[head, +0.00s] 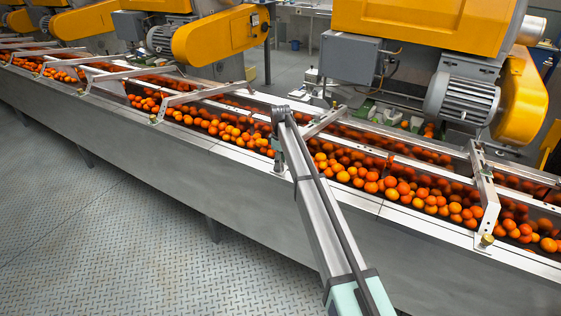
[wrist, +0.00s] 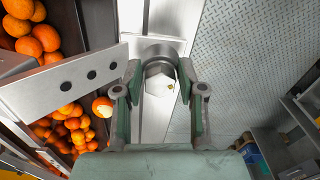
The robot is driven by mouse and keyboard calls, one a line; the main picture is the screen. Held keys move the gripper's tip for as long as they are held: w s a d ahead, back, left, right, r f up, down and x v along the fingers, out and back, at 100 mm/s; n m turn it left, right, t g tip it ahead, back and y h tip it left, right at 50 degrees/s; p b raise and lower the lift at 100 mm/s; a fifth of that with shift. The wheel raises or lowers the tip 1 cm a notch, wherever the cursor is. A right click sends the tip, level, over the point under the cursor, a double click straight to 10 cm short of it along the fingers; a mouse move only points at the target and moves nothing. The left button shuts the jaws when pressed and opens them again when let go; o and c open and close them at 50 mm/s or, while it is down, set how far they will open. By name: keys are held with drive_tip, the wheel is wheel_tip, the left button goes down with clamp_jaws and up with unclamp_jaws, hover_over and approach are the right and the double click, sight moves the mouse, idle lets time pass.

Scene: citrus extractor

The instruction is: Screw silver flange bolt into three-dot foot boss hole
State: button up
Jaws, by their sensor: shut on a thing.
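Beyond the head is a grey round collar (wrist: 158,52) over a pale plate on the trough rim. I cannot tell how far the bolt's shank is in the hole; the head hides it. A metal bracket with three dark dots (wrist: 130,58) lies just left of the bolt. In the head view, my gripper (head: 278,165) points down at the near trough rim, and the bolt is too small to make out.
A long steel trough (head: 150,139) full of oranges (head: 355,176) runs across the scene. Another crossbar bracket (head: 485,190) with a brass-coloured fitting (head: 486,240) stands to the right. Yellow machines (head: 420,30) with motors stand behind. The plated floor (head: 100,220) in front is clear.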

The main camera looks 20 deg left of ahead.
drive_tip(key=shift+s+f, duration=0.2)
drive_tip(key=shift+m, duration=1)
drive_tip(key=o, duration=0.6)
drive_tip(key=shift+o, duration=0.2)
drive_tip(key=shift+w+a, duration=0.1)
drive_tip(key=shift+r, duration=0.1)
drive_tip(key=shift+w+n, duration=0.1)
drive_tip(key=shift+n, duration=0.8)
